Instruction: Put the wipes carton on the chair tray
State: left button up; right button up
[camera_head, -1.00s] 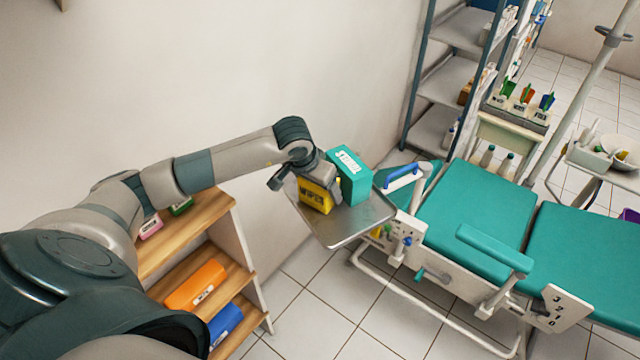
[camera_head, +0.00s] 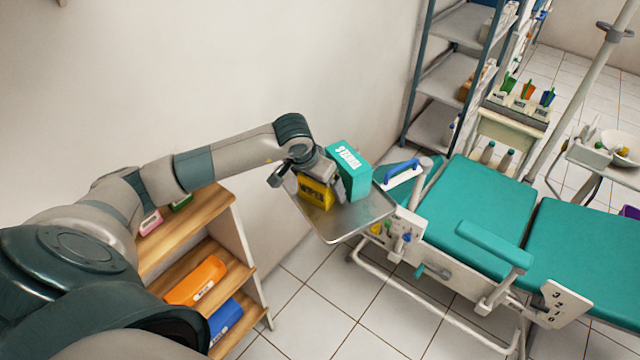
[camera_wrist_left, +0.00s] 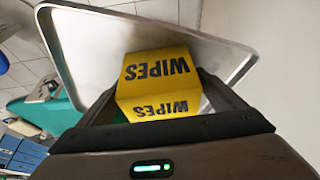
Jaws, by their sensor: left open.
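The yellow wipes carton (camera_head: 316,194) is at the metal chair tray (camera_head: 345,222), at its left part in the head view. In the left wrist view, the carton (camera_wrist_left: 160,84) lies over the tray (camera_wrist_left: 75,45), its WIPES lettering upside down. My left gripper (camera_head: 308,180) is open, with a finger on each side of the carton; in the left wrist view its fingers (camera_wrist_left: 160,105) flank it. Whether they touch it is unclear. The carton's underside is hidden. My right gripper is not in view.
A teal carton (camera_head: 349,172) is close behind the wipes carton; its base contact is hard to see. The teal dental chair (camera_head: 480,205) is to the right. A wooden shelf (camera_head: 190,235) with an orange box (camera_head: 196,281) and a blue box (camera_head: 226,320) is below my arm.

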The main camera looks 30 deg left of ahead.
pick_arm(q)
jog(key=shift+s+r+b, duration=0.15)
jog(key=shift+r+b, duration=0.15)
jog(key=shift+r, duration=0.25)
jog(key=b+v, duration=0.3)
jog(key=v, duration=0.8)
